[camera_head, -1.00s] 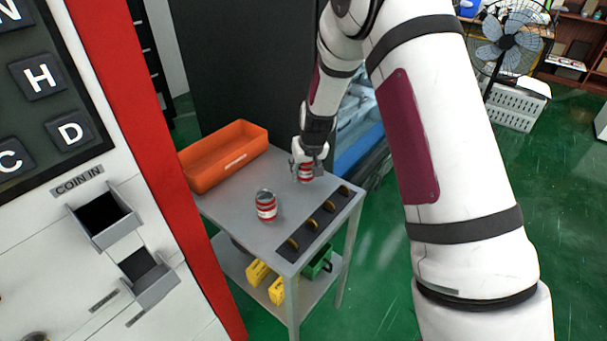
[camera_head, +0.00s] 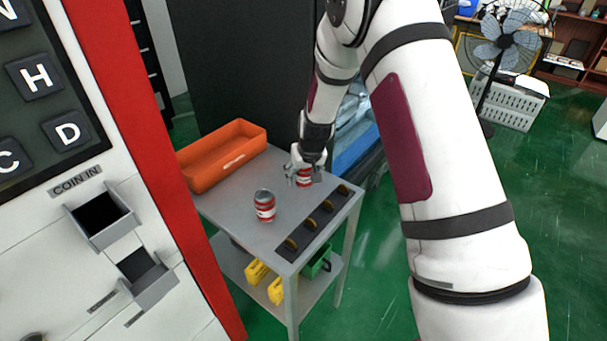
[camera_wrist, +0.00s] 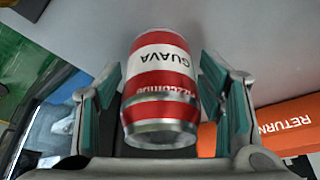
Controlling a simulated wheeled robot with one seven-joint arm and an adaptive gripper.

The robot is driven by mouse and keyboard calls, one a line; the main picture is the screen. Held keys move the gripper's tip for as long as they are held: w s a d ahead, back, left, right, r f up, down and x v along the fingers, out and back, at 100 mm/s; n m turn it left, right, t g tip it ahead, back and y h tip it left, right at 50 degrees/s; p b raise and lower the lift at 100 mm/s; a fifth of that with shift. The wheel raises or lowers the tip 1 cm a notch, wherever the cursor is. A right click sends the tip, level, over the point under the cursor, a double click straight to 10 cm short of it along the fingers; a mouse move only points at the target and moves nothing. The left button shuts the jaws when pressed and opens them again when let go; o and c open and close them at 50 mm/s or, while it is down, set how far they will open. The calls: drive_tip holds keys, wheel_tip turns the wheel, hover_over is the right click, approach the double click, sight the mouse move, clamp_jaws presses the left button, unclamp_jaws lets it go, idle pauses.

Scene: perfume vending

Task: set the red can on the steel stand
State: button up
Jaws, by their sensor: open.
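A red and white can (camera_head: 304,178) stands on the top of the grey steel stand (camera_head: 235,208), near its far right edge. A second red and white can (camera_head: 264,205) stands on the stand nearer the camera. My gripper (camera_head: 304,176) is open around the far can. In the wrist view the can (camera_wrist: 162,85), lettered GUAVA, lies between the two open fingers of my gripper (camera_wrist: 162,100), with a small gap visible on each side. Whether the can touches the stand top is hard to tell.
An orange bin (camera_head: 222,158) lies at the back left of the stand; it reads RETURN in the wrist view (camera_wrist: 285,122). A dark strip with several coins (camera_head: 308,222) runs along the right edge. Yellow and green items (camera_head: 318,262) sit on the lower shelf. The vending machine is at left.

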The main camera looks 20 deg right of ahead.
drive_tip(key=s+f+v, duration=0.1)
drive_tip(key=s+v, duration=0.1)
drive_tip(key=v, duration=2)
drive_tip(key=s+r, duration=0.3)
drive_tip(key=s, duration=0.7)
drive_tip(key=s+r, duration=0.3)
drive_tip(key=s, duration=0.7)
drive_tip(key=s+r, duration=0.4)
drive_tip(key=s, duration=0.7)
drive_tip(key=shift+g, duration=0.3)
drive_tip(key=shift+s+a, duration=0.15)
drive_tip(key=shift+r+p, duration=0.95)
